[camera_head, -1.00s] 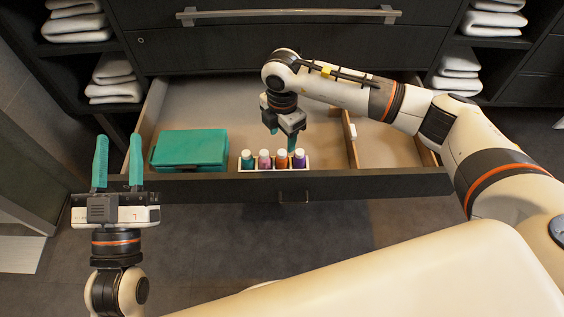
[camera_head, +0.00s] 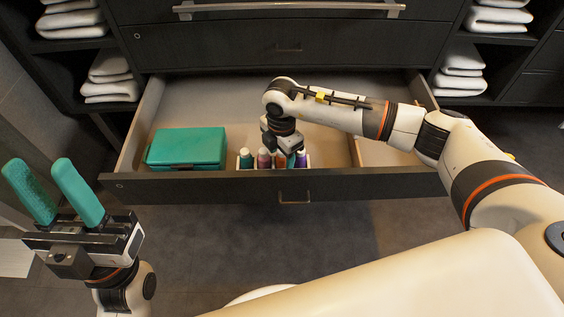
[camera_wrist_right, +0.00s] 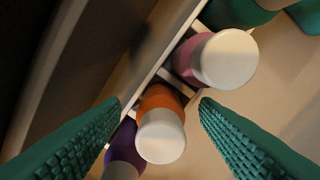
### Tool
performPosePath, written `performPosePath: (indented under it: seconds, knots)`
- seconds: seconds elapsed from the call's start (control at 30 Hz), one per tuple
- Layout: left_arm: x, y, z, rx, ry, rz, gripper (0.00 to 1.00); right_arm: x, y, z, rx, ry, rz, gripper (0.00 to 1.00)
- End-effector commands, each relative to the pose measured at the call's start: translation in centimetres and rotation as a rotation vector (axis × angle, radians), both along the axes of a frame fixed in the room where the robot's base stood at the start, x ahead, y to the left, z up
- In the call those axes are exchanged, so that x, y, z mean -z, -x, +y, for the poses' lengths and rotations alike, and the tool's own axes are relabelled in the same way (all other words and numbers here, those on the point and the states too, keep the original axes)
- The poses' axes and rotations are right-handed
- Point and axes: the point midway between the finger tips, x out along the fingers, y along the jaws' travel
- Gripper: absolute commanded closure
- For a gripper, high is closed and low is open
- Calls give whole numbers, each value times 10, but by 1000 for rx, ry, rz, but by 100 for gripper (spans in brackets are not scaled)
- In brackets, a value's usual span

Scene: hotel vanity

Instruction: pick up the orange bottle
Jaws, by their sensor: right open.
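The orange bottle (camera_wrist_right: 158,99) with a white cap stands in a rack in the open drawer. In the right wrist view it is between the open fingers of my right gripper (camera_wrist_right: 160,104), with a gap visible on each side. In the head view my right gripper (camera_head: 281,152) is down over the rack and mostly hides the orange bottle. The pink bottle (camera_wrist_right: 188,56) and the purple bottle (camera_wrist_right: 124,142) stand on either side of it. My left gripper (camera_head: 38,170) is open and empty, in front of the drawer at the left.
A teal box (camera_head: 187,147) lies in the drawer to the left of the rack. A teal bottle (camera_head: 246,160) stands at the rack's left end. The drawer's front wall (camera_head: 370,186) is close in front of the rack. Folded towels (camera_head: 110,82) sit on side shelves.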

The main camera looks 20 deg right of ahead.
Motion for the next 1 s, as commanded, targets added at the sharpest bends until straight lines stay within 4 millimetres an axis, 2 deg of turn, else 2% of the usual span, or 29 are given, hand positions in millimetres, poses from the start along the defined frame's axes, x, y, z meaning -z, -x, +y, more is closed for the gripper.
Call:
performPosePath:
  seconds: [0.13,0.37,0.47,0.67,0.7,1.0]
  knots:
    - [0,11,2,3,21,-63,60,8,0,0,0,0,0,44]
    - [-1,12,3,4,23,-70,60,8,0,0,0,0,0,44]
    - [-1,12,3,4,23,-70,60,7,0,0,0,0,0,57]
    - [-1,12,3,4,23,-69,60,7,0,0,1,0,0,90]
    - [-1,12,3,4,23,-69,60,7,0,0,1,0,-1,93]
    - [-1,10,2,4,21,-63,60,5,0,0,1,0,-1,93]
